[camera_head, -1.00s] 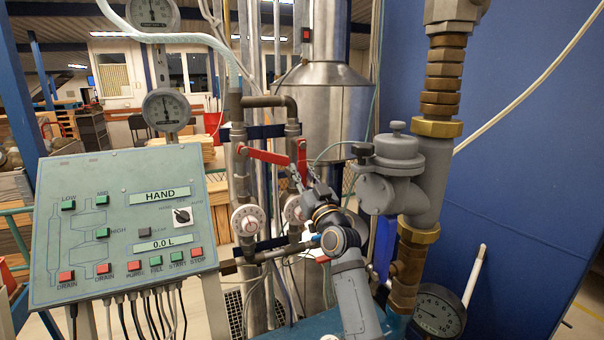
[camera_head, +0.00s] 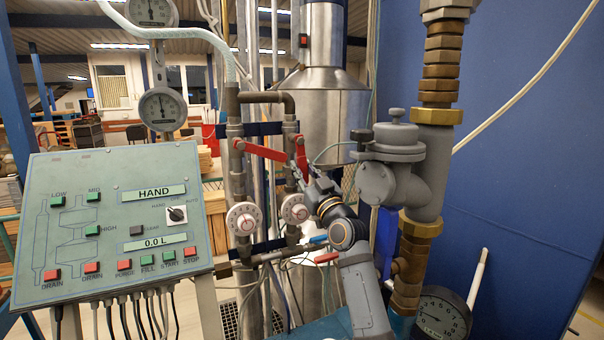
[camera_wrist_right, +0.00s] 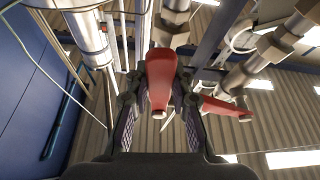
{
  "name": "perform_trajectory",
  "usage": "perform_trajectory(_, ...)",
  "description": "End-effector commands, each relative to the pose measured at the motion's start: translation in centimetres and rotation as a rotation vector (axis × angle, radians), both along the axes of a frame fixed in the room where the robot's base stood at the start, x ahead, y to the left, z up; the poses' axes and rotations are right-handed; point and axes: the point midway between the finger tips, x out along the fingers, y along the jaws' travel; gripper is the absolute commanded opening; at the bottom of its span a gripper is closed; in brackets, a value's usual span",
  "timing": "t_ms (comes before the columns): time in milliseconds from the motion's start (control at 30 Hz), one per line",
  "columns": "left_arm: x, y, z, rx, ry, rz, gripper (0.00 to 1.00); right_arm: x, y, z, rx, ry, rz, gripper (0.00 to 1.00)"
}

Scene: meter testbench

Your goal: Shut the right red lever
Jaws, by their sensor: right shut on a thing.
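The right red lever (camera_head: 301,152) hangs on the right-hand vertical pipe, pointing down and toward me. My right gripper (camera_head: 297,174) is at its lower end. In the right wrist view the lever (camera_wrist_right: 160,75) lies between the two fingers of the gripper (camera_wrist_right: 160,112), which is shut on it. The left red lever (camera_head: 265,151) lies nearly level across from the left pipe; it also shows in the right wrist view (camera_wrist_right: 222,108), outside the fingers. My left gripper is out of view.
Two white round dials (camera_head: 244,219) sit on the pipes below the levers. A grey control panel (camera_head: 110,225) stands at the left. A grey valve body (camera_head: 393,165) with brass fittings stands close to the right of my right arm. A blue wall fills the right side.

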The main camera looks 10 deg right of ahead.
Motion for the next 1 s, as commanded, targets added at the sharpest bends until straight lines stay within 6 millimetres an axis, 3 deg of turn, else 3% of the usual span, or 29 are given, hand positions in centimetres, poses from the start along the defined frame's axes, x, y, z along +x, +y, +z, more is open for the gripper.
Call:
perform_trajectory(33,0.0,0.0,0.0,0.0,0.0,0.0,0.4,0.0,0.0,0.0,-0.001,0.001,-0.001,0.23)
perform_trajectory(200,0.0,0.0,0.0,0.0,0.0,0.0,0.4,0.0,0.0,0.0,0.0,0.001,0.0,0.46)
perform_trajectory(567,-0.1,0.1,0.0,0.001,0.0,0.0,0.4,-0.5,-0.1,-0.2,0.0,0.0,0.0,0.46)
perform_trajectory(1000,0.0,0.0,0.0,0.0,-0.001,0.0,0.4,-9.0,-2.3,-3.9,-0.003,0.002,-0.002,0.46)
